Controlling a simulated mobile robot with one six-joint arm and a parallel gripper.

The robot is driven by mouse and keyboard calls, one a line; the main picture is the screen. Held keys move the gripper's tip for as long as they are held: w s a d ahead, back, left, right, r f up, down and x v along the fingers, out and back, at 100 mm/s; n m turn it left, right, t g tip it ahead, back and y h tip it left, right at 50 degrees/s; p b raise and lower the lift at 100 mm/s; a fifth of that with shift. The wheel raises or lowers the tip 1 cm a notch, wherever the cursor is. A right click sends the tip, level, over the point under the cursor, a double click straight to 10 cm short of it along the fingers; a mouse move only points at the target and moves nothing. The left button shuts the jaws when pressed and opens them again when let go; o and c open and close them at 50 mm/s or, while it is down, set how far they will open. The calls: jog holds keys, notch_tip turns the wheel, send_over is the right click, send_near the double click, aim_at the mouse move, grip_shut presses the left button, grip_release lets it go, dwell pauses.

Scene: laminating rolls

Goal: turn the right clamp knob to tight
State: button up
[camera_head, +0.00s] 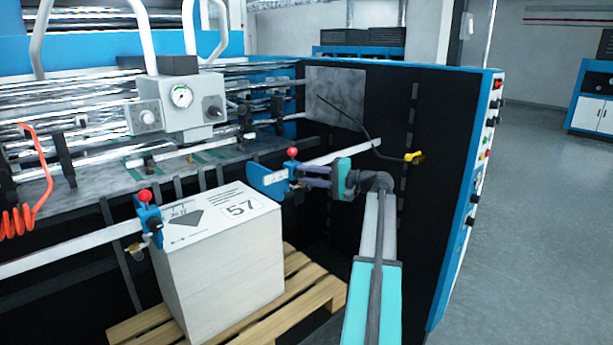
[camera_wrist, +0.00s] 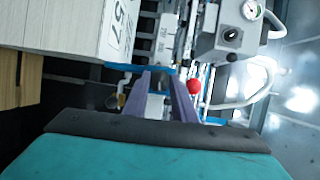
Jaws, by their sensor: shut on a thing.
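The right clamp (camera_head: 270,181) is a blue block with a red ball on top, on the pale rail right of the paper stack. My gripper (camera_head: 301,176) reaches it from the right, its purple fingers at the clamp's near side just below the red ball. In the wrist view the fingers of my gripper (camera_wrist: 165,80) stand on both sides of the clamp's spot, with the red ball (camera_wrist: 194,86) beside the right finger. It is shut on the right clamp knob, which the fingers hide; its turned position cannot be told.
The left clamp (camera_head: 149,219), with its own red ball, stands at the stack's left edge. The paper stack (camera_head: 215,265) marked 57 sits on a wooden pallet (camera_head: 325,289). A grey gauge box (camera_head: 180,105) is above.

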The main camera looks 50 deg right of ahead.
jog(key=shift+f+m+t, duration=0.15)
jog(key=shift+m+t, duration=0.25)
jog(key=shift+m, duration=0.6)
jog(key=o, duration=1)
jog(key=shift+o, duration=0.2)
jog(key=b+v, duration=0.3)
jog(key=v, duration=1.1)
jog(key=shift+w+f, duration=0.1)
jog(key=shift+w, duration=0.05)
